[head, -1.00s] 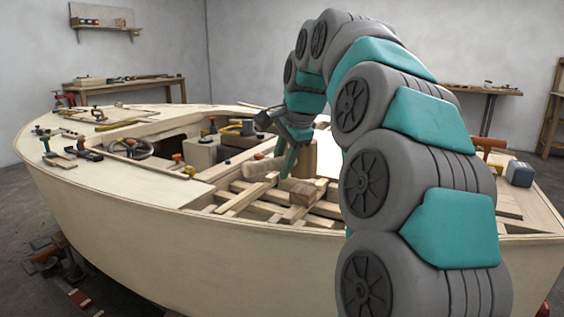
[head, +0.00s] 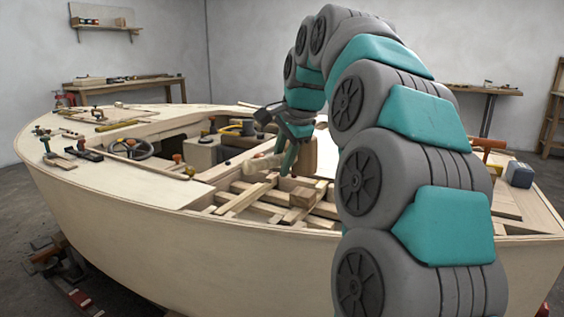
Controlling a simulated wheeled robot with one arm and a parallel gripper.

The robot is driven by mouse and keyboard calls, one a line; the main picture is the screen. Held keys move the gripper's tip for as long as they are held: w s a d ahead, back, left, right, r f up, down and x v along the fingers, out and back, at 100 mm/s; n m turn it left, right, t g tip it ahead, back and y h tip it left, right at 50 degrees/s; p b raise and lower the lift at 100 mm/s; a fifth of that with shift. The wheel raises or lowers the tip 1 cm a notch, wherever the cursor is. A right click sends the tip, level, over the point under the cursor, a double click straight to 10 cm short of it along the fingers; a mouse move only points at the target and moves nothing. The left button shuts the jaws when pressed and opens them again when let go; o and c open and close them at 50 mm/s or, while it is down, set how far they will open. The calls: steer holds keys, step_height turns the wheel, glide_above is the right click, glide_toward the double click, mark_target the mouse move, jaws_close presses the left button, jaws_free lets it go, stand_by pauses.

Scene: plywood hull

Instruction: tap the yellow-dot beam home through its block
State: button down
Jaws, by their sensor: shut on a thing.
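My gripper (head: 289,158) is over the open middle of the hull, its teal fingers pointing down. It is shut on a pale wooden mallet-like tool, whose rounded head (head: 262,164) shows left of the fingers; the grip itself is partly hidden. Below lie several crossing wooden beams (head: 247,199) inside the hull. A darker wooden block (head: 303,196) sits among them, just below and right of the fingers. I cannot make out a yellow dot on any beam, so I cannot tell which beam is the marked one.
The hull's side deck (head: 150,178) is broad and mostly bare. A steering wheel (head: 131,147) and loose tools stand left of the opening. A grey-blue box (head: 519,174) is on the right deck. My arm hides part of the right side.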

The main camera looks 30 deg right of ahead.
steer(key=shift+f, duration=0.1)
stand_by(0.4)
steer(key=shift+f, duration=0.15)
stand_by(1.3)
stand_by(0.6)
steer(key=shift+f, duration=0.3)
